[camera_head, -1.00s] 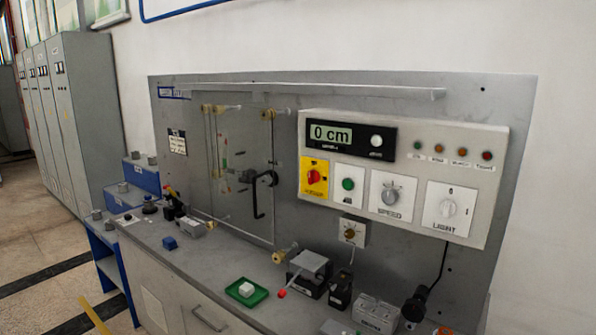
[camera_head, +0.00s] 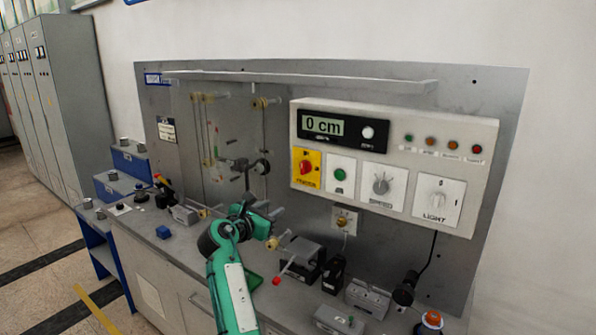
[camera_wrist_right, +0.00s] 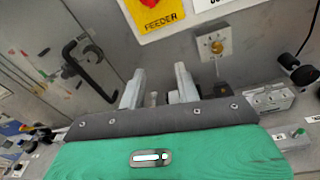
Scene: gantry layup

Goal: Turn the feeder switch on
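The feeder switch (camera_head: 306,168) is a red rotary knob on a yellow plate at the left end of the light control box (camera_head: 395,122). In the right wrist view its FEEDER plate (camera_wrist_right: 165,17) shows at the top edge, with the red knob cut off. My right gripper (camera_head: 280,225) is in front of the panel, below and left of the switch and apart from it. In the wrist view its two fingers (camera_wrist_right: 158,88) are spread with nothing held between them. The knob's exact setting is too small to tell. My left gripper is not in view.
A green button (camera_head: 340,175), SPEED knob (camera_head: 381,185) and LIGHT knob (camera_head: 437,200) sit right of the switch. A black crank handle (camera_head: 250,168) stands out at left. A small brass-knobbed box (camera_head: 344,219) hangs below. Blocks and fixtures crowd the bench. The display reads 0 cm.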

